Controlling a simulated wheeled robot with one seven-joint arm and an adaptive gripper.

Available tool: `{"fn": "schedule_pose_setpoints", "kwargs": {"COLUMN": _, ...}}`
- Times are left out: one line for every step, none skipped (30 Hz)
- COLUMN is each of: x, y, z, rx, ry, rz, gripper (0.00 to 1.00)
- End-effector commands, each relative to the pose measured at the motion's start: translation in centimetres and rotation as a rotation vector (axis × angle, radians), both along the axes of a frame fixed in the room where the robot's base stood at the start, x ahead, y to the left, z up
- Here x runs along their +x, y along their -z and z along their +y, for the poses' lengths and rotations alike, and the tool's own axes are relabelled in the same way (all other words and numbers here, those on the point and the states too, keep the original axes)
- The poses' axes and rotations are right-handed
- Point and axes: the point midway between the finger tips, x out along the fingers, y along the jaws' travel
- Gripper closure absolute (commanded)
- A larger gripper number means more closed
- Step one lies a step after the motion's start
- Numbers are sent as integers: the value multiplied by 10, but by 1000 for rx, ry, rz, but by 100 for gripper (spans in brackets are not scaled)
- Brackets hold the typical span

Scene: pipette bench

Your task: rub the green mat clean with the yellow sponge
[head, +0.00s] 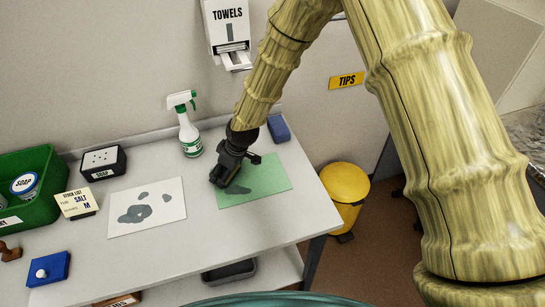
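The green mat (262,182) lies flat near the right end of the bench. A dark grey stain (238,189) shows on its left part, partly covered by my gripper. My gripper (221,178) is dark and points down over the mat's left edge, very close to the surface. Its fingers are seen from behind and are too dark to tell whether they are open or shut. I cannot make out the yellow sponge clearly; anything between the fingers is hidden by the gripper.
A white mat (170,212) with grey stains lies to the left. A spray bottle (188,130) stands behind, and a blue block (279,128) sits at the back right. A soap box (103,162), green crate (45,202) and card (76,203) are left. The bench front is clear.

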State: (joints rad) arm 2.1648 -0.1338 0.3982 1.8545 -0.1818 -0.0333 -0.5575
Motion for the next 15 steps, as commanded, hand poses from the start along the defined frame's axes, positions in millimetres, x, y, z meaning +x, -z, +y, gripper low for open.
{"fn": "schedule_pose_setpoints", "kwargs": {"x": 3, "y": -22, "z": -2, "rx": 1, "ry": 3, "rz": -6, "gripper": 46}}
{"fn": "schedule_pose_setpoints", "kwargs": {"x": 2, "y": -29, "z": -2, "rx": 1, "ry": 4, "rz": -5, "gripper": 46}}
{"fn": "schedule_pose_setpoints", "kwargs": {"x": 1, "y": -33, "z": -3, "rx": 1, "ry": 4, "rz": -4, "gripper": 46}}
{"fn": "schedule_pose_setpoints", "kwargs": {"x": 1, "y": -35, "z": -3, "rx": 0, "ry": 4, "rz": -3, "gripper": 46}}
{"fn": "schedule_pose_setpoints", "kwargs": {"x": 1, "y": -38, "z": -4, "rx": 0, "ry": 4, "rz": -3, "gripper": 46}}
{"fn": "schedule_pose_setpoints", "kwargs": {"x": 1, "y": -42, "z": -4, "rx": 1, "ry": 5, "rz": -3, "gripper": 46}}
{"fn": "schedule_pose_setpoints", "kwargs": {"x": 1, "y": -45, "z": -4, "rx": 1, "ry": 5, "rz": -3, "gripper": 46}}
{"fn": "schedule_pose_setpoints", "kwargs": {"x": 1, "y": -48, "z": -5, "rx": 1, "ry": 5, "rz": -3, "gripper": 46}}
{"fn": "schedule_pose_setpoints", "kwargs": {"x": 1, "y": -52, "z": -5, "rx": 1, "ry": 5, "rz": -3, "gripper": 46}}
{"fn": "schedule_pose_setpoints", "kwargs": {"x": 1, "y": -55, "z": -5, "rx": 1, "ry": 5, "rz": -3, "gripper": 46}}
{"fn": "schedule_pose_setpoints", "kwargs": {"x": 1, "y": -58, "z": -5, "rx": 0, "ry": 5, "rz": -2, "gripper": 46}}
{"fn": "schedule_pose_setpoints", "kwargs": {"x": 1, "y": -62, "z": -5, "rx": 0, "ry": 6, "rz": -2, "gripper": 46}}
{"fn": "schedule_pose_setpoints", "kwargs": {"x": 1, "y": -65, "z": -5, "rx": 0, "ry": 6, "rz": -2, "gripper": 46}}
{"fn": "schedule_pose_setpoints", "kwargs": {"x": 1, "y": -68, "z": -5, "rx": 0, "ry": 6, "rz": -2, "gripper": 46}}
{"fn": "schedule_pose_setpoints", "kwargs": {"x": 1, "y": -71, "z": -5, "rx": 0, "ry": 6, "rz": -2, "gripper": 46}}
